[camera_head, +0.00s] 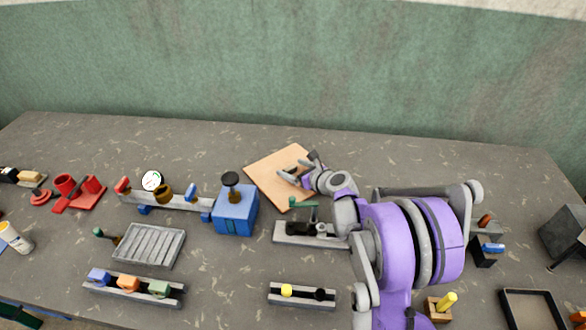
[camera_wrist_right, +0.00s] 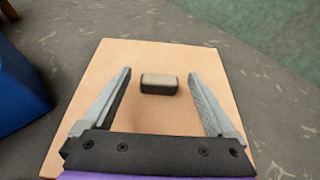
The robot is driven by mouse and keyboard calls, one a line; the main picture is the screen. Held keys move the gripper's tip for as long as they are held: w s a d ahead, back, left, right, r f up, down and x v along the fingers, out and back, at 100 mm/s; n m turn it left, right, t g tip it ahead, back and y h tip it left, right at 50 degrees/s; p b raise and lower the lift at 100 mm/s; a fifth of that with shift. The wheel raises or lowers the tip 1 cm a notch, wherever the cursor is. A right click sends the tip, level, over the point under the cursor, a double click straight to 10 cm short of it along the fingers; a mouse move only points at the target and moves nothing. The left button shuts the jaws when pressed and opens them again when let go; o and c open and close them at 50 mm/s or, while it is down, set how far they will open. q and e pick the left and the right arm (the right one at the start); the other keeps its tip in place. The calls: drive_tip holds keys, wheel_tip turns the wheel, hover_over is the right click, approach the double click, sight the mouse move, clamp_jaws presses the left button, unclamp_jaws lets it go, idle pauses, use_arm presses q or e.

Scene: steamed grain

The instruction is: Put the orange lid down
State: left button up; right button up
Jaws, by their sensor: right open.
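The orange lid (camera_head: 268,171) looks like a flat, pale orange square lying on the table near the middle of the head view. The right wrist view shows the lid (camera_wrist_right: 110,60) with a small block-like handle (camera_wrist_right: 159,84), dark with a light top, at its middle. My right gripper (camera_head: 297,167) is over the lid. In the right wrist view my right gripper (camera_wrist_right: 168,64) is open, one finger on each side of the handle, with clear gaps to it. My arm hides part of the lid in the head view. My left gripper is not seen.
A blue box (camera_head: 236,210) with a black knob stands close left of the lid. A grey base with a green-handled part (camera_head: 290,236) is just in front. A slatted grey tray (camera_head: 148,246) is further left. The table behind the lid is clear.

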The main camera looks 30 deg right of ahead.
drive_tip(key=v, duration=1.1)
drive_tip(key=shift+o, duration=0.4)
drive_tip(key=shift+s, duration=0.2)
drive_tip(key=b+x, duration=0.4)
drive_tip(key=x, duration=0.1)
drive_tip(key=shift+d+f, duration=0.15)
drive_tip(key=shift+f, duration=0.2)
drive_tip(key=shift+w, duration=0.35)
drive_tip(key=x, duration=0.6)
drive_tip(key=shift+r, duration=0.1)
clamp_jaws()
